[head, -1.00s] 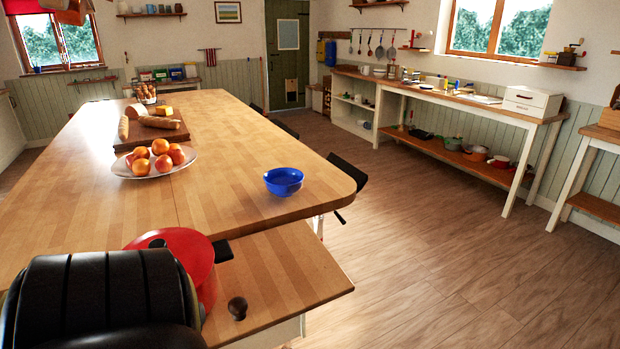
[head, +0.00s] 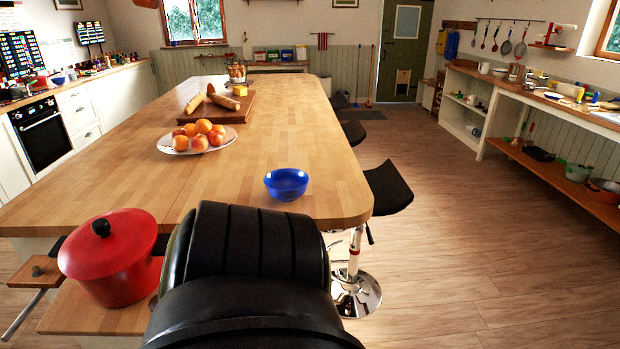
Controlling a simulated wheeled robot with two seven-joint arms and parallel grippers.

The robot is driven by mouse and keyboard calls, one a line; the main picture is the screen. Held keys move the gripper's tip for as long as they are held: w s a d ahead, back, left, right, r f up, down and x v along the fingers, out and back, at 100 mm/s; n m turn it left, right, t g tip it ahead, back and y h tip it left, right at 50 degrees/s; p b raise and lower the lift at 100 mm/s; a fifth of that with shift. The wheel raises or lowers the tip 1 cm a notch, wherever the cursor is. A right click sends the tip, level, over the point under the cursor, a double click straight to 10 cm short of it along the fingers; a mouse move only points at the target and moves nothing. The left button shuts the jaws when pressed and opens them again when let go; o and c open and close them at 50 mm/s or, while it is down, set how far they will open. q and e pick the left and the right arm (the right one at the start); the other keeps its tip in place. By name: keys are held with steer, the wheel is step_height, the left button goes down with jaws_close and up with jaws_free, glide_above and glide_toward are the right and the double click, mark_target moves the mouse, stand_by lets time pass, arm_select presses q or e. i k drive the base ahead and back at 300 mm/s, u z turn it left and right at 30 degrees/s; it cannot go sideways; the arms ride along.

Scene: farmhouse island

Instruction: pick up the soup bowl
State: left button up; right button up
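The blue soup bowl (head: 287,185) stands upright on the wooden island top (head: 250,150), close to its near right corner. It looks empty, though only part of its inside shows. Neither of my grippers shows in the head view. A black rounded form, which may be part of my own body, fills the lower middle of the view in front of the bowl and hides part of the island's near edge.
A red lidded pot (head: 112,258) stands at the lower left on a lower wooden surface. A fruit plate (head: 198,141) and a bread board (head: 215,108) lie farther back. Black stools (head: 388,188) line the island's right side. The floor (head: 470,260) to the right is clear.

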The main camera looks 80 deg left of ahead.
mark_target(287, 185)
steer(key=u, duration=3.7)
